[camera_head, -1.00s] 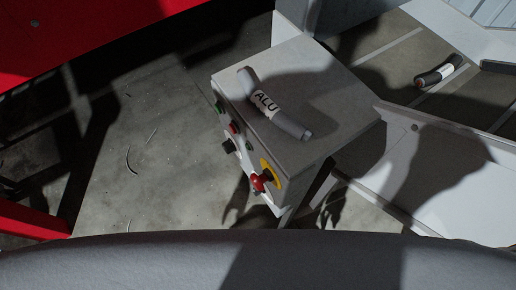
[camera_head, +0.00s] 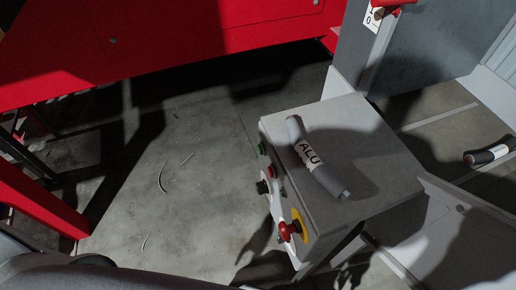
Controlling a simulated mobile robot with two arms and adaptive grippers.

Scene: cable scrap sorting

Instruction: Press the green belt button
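A grey control box (camera_head: 375,150) stands right of centre, with its panel facing left and toward me. On the panel, a green button (camera_head: 262,149) sits at the upper far end. A red button (camera_head: 271,171) is just below it, and a smaller green spot (camera_head: 283,192) is further along; I cannot tell what that is. A black knob (camera_head: 262,187) sticks out beside them. A red mushroom button (camera_head: 288,230) on a yellow plate (camera_head: 301,226) is at the near end. Neither of my grippers is in view, and nothing touches the panel.
A grey cable piece labelled ALU (camera_head: 329,178) lies on top of the box. Another cable piece (camera_head: 487,152) lies at the far right. A red machine body (camera_head: 190,40) spans the back, with a red beam (camera_head: 40,200) at left. Floor (camera_head: 195,200) left of the box is largely clear.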

